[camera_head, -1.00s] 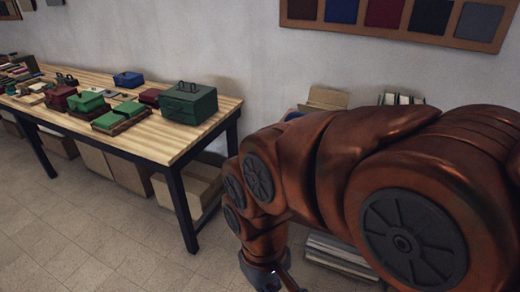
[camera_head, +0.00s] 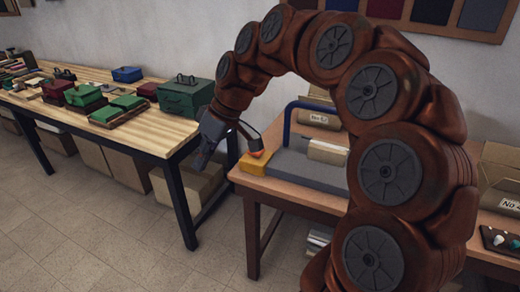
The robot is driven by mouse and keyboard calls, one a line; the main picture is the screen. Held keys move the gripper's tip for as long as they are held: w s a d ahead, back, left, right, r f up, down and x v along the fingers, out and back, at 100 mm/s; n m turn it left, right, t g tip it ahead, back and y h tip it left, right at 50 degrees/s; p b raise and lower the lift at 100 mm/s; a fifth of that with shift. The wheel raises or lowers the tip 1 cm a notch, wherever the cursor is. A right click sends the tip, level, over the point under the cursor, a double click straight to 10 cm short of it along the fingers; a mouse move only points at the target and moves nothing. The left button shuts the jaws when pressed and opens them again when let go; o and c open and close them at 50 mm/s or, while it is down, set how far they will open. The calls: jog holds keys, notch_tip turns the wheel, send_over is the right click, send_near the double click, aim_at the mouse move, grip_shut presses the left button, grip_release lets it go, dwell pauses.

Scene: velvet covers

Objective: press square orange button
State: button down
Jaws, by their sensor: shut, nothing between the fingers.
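A yellow-orange block (camera_head: 254,164), the only orange square-looking thing in view, sits on the near left corner of the right-hand wooden table. A small red-orange part shows at its top; I cannot tell whether it belongs to the block. My arm hides much of the right table.
A grey machine with a blue handle (camera_head: 291,124) stands beside the block. The left table (camera_head: 160,132) holds green boxes, including a dark green one (camera_head: 186,95). Cardboard boxes (camera_head: 125,172) sit beneath it. The floor in front (camera_head: 90,225) is clear.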

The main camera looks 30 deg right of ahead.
jog(key=w+d+f+t+y+b, duration=0.1)
jog(key=w+d+t+b, duration=0.15)
jog(key=w+d, duration=1.05)
jog(key=d+f+t, duration=0.1)
jog(key=d+f, duration=0.1)
jog(key=d, duration=0.7)
jog(key=d+f+t+h+b, duration=0.1)
jog(key=d+f+t, duration=0.1)
jog(key=d, duration=0.8)
jog(key=shift+s+f+h, duration=0.15)
jog(key=shift+f+h, duration=0.15)
jog(key=shift+f, duration=0.2)
jog(key=p+x, duration=0.1)
jog(key=x, duration=0.9)
jog(key=shift+a+p, duration=0.1)
jog(key=shift+p, duration=0.3)
notch_tip(320, 180, down, 2)
jog(key=shift+f, duration=0.1)
jog(key=shift+f+p, duration=0.4)
jog(key=shift+f, duration=0.4)
jog(key=shift+f, duration=0.1)
